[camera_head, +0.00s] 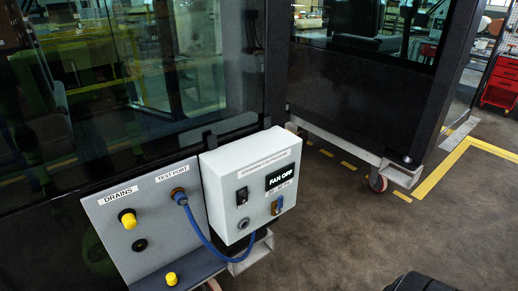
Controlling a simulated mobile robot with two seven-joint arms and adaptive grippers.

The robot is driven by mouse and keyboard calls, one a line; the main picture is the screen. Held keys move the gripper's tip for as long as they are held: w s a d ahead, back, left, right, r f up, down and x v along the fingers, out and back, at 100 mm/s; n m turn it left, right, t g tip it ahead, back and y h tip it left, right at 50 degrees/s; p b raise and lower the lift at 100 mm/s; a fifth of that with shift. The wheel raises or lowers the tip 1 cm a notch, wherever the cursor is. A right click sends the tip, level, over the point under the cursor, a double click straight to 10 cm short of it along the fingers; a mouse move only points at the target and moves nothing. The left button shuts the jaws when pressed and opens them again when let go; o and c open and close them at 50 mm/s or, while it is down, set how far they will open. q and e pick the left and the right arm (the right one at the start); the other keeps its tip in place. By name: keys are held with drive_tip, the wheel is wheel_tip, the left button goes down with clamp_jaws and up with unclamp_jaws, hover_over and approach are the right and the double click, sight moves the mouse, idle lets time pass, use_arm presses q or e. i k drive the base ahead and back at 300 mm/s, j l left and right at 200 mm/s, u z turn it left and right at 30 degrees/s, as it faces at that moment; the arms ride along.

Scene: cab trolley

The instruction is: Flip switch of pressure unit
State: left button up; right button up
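The pressure unit is a white box (225,165) mounted on the grey panel of the trolley. Its black rocker switch (242,196) is on the left of the front face; its exact position is too small to tell. The display (280,178) to the right of the switch reads "FAN OFF". A round grey fitting (243,224) sits below the switch.
Dark cab glass (130,80) rises behind. A caster wheel (378,182) and yellow floor lines (440,172) are to the right.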

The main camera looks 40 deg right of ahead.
sight(244, 199)
drive_tip(key=k+l+z, duration=0.15)
drive_tip(key=z, duration=0.95)
